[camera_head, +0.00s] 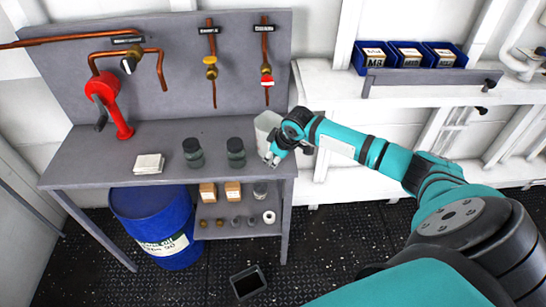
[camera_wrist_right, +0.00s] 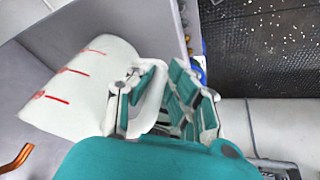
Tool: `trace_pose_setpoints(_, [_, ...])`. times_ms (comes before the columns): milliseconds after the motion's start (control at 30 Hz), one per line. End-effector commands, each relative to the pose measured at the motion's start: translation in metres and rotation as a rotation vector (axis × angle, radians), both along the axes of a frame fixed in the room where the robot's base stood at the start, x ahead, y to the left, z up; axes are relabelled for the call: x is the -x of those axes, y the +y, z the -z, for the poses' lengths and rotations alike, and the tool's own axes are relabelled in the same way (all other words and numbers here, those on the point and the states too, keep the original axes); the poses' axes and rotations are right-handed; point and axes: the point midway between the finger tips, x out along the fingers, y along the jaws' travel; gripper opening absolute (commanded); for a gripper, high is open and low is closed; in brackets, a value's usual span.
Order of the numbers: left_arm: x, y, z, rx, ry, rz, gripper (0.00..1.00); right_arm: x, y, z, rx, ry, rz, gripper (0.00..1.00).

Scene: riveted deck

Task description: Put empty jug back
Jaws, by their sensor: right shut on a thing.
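The white jug (camera_head: 265,128) is at the right end of the grey workbench (camera_head: 85,163). In the right wrist view the jug (camera_wrist_right: 85,85) shows red marks on its side and seems to lie close to the bench surface. My right gripper (camera_head: 272,157) is in front of the jug. In the wrist view the gripper (camera_wrist_right: 165,98) is shut on the jug at its handle side. The fingers hide much of the handle. I cannot tell if the jug's base touches the bench. I do not see my left gripper.
Two dark jars (camera_head: 193,153) (camera_head: 236,153) and a stack of white cloths or paper (camera_head: 149,164) stand on the bench. A red hand pump (camera_head: 108,105) is at its left. A blue drum (camera_head: 150,215) is below. A black tray (camera_head: 248,282) lies on the floor.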

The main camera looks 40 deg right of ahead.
Motion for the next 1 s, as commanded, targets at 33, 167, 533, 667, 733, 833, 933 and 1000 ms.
trace_pose_setpoints(33, [0.000,0.000,0.000,0.000,0.000,0.000,0.40,0.000,0.000,0.001,0.000,0.000,0.000,0.17])
trace_pose_setpoints(167, [0.000,0.000,0.000,0.000,0.000,0.000,0.40,0.000,0.000,0.001,0.000,0.001,0.000,0.34])
trace_pose_setpoints(533, [0.000,0.000,0.000,0.000,0.000,0.000,0.40,0.001,0.000,-0.004,0.001,0.000,-0.001,0.38])
trace_pose_setpoints(667, [0.000,0.000,0.002,0.000,0.001,0.000,0.40,0.008,-0.002,-0.019,0.002,-0.002,0.000,0.38])
trace_pose_setpoints(733, [0.000,0.000,0.004,0.000,0.001,0.000,0.40,0.014,-0.003,-0.032,0.003,-0.003,-0.002,0.38])
trace_pose_setpoints(833, [0.000,0.000,0.007,0.000,0.001,0.000,0.40,0.023,-0.005,-0.052,0.003,-0.003,-0.002,0.38])
trace_pose_setpoints(933, [0.000,0.000,0.009,0.000,0.001,0.000,0.40,0.031,-0.006,-0.071,0.003,-0.002,-0.001,0.38])
trace_pose_setpoints(1000, [0.000,0.000,0.010,0.000,0.001,0.000,0.40,0.037,-0.007,-0.083,0.003,-0.002,-0.002,0.38])
